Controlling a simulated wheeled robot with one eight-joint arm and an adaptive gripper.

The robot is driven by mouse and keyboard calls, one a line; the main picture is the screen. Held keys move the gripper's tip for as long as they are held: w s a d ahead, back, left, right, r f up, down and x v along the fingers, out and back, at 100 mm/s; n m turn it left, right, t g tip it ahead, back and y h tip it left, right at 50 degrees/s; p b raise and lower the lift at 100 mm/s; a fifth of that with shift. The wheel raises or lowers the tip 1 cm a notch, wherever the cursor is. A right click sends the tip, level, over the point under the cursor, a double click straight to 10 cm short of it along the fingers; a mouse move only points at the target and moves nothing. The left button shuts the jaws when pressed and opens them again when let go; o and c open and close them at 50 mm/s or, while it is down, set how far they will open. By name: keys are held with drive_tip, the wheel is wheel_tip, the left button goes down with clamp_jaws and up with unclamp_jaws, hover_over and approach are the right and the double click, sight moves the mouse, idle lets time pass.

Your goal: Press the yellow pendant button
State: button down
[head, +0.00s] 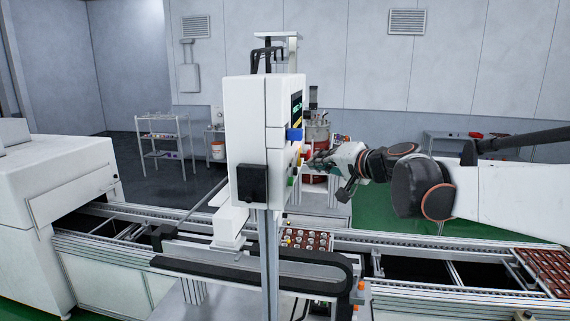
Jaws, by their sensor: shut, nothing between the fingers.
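The pendant is a tall white control box (255,135) in the middle of the head view, turned so that its control face points right and is seen almost edge-on. That face has a dark screen (296,105), a blue part (294,134) and small coloured buttons below. A green button (291,181) shows low down; I cannot clearly pick out the yellow one at this angle. My gripper (312,161) is shut and empty, just right of the button area, with its fingers pointing left towards the face. I cannot tell whether the fingertips touch a button.
The pendant stands on a grey post in front of the conveyor (410,243). Trays of brown pots lie on the belt, one behind the post (306,233) and one at right (550,268). A white machine (40,220) stands left. A shelf cart (163,137) stands at the back.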

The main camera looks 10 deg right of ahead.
drive_tip(key=shift+a, duration=0.15)
drive_tip(key=shift+w+a, duration=0.1)
drive_tip(key=shift+a, duration=0.2)
drive_tip(key=shift+w+a, duration=0.15)
drive_tip(key=shift+a, duration=0.25)
idle(1.1)
drive_tip(key=shift+d, duration=0.15)
drive_tip(key=shift+s+d, duration=0.3)
drive_tip(key=shift+d, duration=0.35)
drive_tip(key=shift+d, duration=0.1)
drive_tip(key=d, duration=0.1)
drive_tip(key=s+d, duration=0.1)
drive_tip(key=d, duration=0.2)
drive_tip(key=shift+s+d, duration=0.25)
drive_tip(key=shift+d, duration=0.05)
drive_tip(key=shift+b, duration=0.3)
idle(0.4)
